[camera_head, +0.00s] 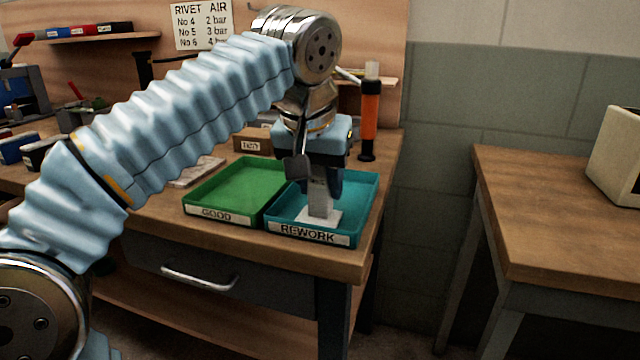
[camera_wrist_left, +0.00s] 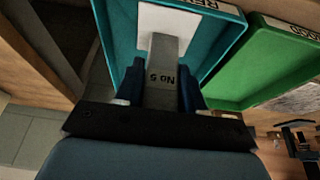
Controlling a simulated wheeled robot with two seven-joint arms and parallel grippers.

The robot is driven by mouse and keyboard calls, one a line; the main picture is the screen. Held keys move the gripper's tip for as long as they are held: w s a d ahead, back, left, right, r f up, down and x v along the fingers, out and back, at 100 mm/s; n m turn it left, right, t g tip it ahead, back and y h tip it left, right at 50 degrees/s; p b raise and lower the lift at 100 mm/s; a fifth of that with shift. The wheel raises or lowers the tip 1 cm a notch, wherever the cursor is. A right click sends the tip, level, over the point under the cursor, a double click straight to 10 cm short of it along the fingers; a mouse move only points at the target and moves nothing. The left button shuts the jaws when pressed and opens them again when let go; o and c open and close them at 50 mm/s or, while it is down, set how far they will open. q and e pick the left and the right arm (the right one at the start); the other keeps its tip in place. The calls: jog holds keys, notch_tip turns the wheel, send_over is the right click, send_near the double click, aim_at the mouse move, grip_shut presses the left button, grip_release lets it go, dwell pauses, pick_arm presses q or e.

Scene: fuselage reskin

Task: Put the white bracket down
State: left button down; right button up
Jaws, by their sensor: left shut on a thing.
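The white bracket (camera_head: 320,204) is upright in the teal tray marked REWORK (camera_head: 371,205), its flat foot low over or on the tray floor; I cannot tell whether it touches. My left gripper (camera_head: 320,182) points down and is shut on the upper part of the bracket. In the left wrist view the bracket (camera_wrist_left: 165,55) sits between the two dark blue fingers (camera_wrist_left: 164,92) and bears the marking "No 5". The green tray marked GOOD (camera_head: 235,188) stands to the left of the teal tray and is empty where seen. My right gripper is out of view.
Both trays stand near the front right corner of the wooden workbench (camera_head: 290,252). An orange and black cylinder (camera_head: 369,120) stands behind the teal tray. A small labelled box (camera_head: 252,140) is behind the green tray. A second table (camera_head: 555,215) is at the right, across a gap.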

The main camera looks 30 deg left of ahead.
pick_arm(q)
jog(key=c, duration=0.7)
grip_release()
jog(key=shift+f, duration=0.1)
jog(key=shift+r, duration=0.45)
jog(key=p+v, duration=0.3)
jog(key=v, duration=0.8)
jog(key=shift+s+r+p, duration=0.15)
jog(key=shift+s+p, duration=0.15)
